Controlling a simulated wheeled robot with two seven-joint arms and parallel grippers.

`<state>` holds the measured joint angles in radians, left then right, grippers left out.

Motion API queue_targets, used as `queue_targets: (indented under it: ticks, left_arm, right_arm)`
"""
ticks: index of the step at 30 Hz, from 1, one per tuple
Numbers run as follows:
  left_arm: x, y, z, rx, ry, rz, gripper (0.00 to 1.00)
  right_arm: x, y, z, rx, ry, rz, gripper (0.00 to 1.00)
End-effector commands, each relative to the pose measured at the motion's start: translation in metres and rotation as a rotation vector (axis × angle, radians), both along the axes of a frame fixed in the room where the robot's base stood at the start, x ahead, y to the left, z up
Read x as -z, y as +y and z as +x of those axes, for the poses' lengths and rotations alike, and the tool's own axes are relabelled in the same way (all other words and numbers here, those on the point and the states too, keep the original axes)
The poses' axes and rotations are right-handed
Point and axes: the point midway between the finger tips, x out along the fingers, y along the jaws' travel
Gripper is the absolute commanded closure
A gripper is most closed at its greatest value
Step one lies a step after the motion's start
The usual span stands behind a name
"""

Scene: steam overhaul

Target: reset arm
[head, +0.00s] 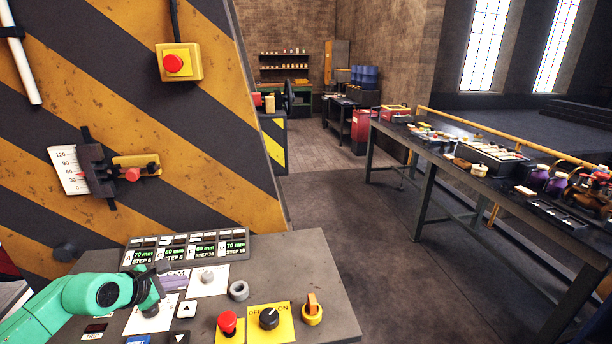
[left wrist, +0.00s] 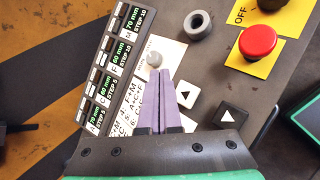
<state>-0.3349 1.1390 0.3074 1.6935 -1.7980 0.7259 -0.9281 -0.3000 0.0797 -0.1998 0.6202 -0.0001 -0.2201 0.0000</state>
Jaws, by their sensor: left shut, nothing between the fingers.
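My left gripper (head: 158,287) is over the left part of the grey control panel (head: 325,262). Its purple fingers (left wrist: 167,100) are shut with nothing between them. In the left wrist view the fingertips point at a small grey ball-topped knob (left wrist: 154,59) on a white plate. I cannot tell whether they touch it. The knob also shows in the head view (head: 207,276), to the right of the gripper. My green left arm (head: 60,308) comes in from the left and hides part of the panel. My right gripper is not in view.
The panel has a step display (head: 188,250), a red button (head: 228,321), a black rotary switch (head: 269,317), an orange switch (head: 312,308) and a grey ring (head: 239,290). A striped machine wall (head: 215,130) rises behind. A long workbench (head: 440,160) stands right, with clear floor (head: 335,215) between.

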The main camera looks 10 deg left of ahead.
Motion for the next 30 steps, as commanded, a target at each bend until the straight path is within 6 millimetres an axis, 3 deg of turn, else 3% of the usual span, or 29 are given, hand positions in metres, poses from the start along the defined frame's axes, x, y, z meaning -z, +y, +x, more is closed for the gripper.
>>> queue_targets:
  ticks: [2,3,5,6,8,10,12,16,17,21,24,29,30]
  left_arm:
    - [-0.011,-0.038,0.006,-0.035,-0.102,-0.219,1.0]
    - [-0.027,-0.062,0.01,-0.086,-0.184,-0.414,1.0]
    - [-0.059,-0.085,0.012,-0.215,-0.314,-0.771,1.0]
    - [-0.08,-0.087,0.011,-0.336,-0.389,-1.028,1.0]
    - [-0.096,-0.071,0.004,-0.564,-0.475,-1.402,1.0]
    - [-0.085,-0.04,-0.013,-0.902,-0.532,-1.798,1.0]
    - [-0.045,-0.02,-0.039,-1.288,-0.54,-2.108,1.0]
    - [0.03,-0.029,-0.088,-1.912,-0.472,-2.365,1.0]
    - [0.043,-0.036,-0.098,2.002,0.442,2.354,1.0]
    - [0.085,-0.074,-0.138,2.037,0.271,1.946,1.0]
    - [0.103,-0.105,-0.164,2.055,0.173,1.713,1.0]
    - [0.117,-0.155,-0.203,2.083,0.037,1.383,1.0]
    - [0.138,-0.153,-0.198,2.094,0.053,1.383,1.0]
  right_arm:
    - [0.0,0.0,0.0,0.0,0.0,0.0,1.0]
    - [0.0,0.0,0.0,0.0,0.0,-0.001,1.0]
    - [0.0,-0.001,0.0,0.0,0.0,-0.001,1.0]
    - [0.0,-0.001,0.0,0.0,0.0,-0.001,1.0]
    - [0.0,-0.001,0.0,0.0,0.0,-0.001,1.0]
    - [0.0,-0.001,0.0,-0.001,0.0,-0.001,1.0]
    - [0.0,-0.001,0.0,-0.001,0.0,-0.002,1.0]
    - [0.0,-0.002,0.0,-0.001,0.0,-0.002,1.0]
    - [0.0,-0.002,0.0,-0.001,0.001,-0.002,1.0]
    - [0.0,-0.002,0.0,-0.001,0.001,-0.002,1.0]
    - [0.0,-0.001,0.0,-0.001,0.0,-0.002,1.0]
    - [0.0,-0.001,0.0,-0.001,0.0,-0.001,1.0]
    - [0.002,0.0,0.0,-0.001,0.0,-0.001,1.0]
